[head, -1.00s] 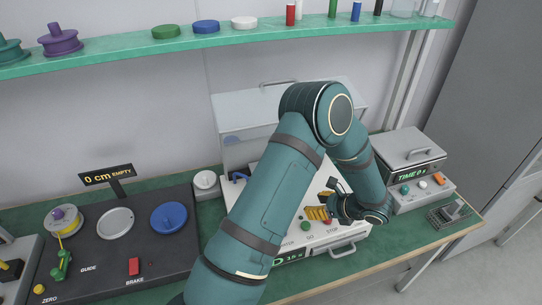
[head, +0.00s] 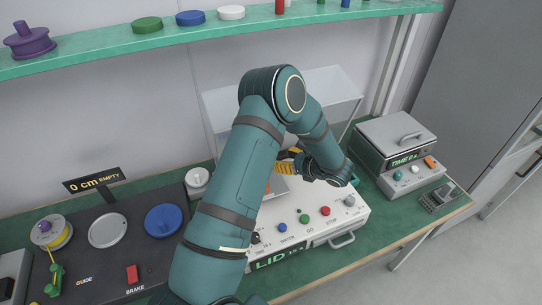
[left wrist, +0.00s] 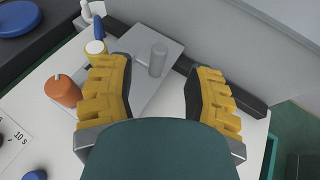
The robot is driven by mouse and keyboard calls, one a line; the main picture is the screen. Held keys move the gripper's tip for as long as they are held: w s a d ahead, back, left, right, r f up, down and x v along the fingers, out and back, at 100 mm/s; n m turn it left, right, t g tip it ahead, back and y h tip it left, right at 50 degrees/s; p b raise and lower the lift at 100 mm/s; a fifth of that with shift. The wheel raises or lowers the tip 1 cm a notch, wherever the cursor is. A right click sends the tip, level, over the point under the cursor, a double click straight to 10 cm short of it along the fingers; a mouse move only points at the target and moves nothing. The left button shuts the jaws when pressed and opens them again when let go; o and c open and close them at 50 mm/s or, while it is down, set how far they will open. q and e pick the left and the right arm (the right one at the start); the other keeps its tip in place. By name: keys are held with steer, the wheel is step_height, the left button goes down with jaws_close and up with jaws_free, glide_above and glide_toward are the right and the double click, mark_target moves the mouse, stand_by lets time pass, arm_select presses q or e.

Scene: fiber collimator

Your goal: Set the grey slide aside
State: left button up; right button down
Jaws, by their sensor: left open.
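The grey slide (left wrist: 157,60), a flat grey plate with an upright grey peg, lies on the white machine in the left wrist view. Its peg stands between my left gripper's fingers, nearer the left one. My left gripper (left wrist: 153,72) is open, with yellow ridged fingers apart and nothing held. In the head view my left gripper (head: 288,164) is over the back of the machine, and part of a grey plate (head: 278,185) shows below it. My forearm hides much of that area. My right gripper is not in view.
A clear raised cover (head: 335,85) is behind my arm. A timer box (head: 395,150) stands at right. Green bench shows at the front right.

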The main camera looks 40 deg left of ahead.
arm_select(q)
steer(key=x, duration=0.6)
steer(key=shift+a+f, duration=0.1)
steer(key=shift+a, duration=0.1)
jaws_close()
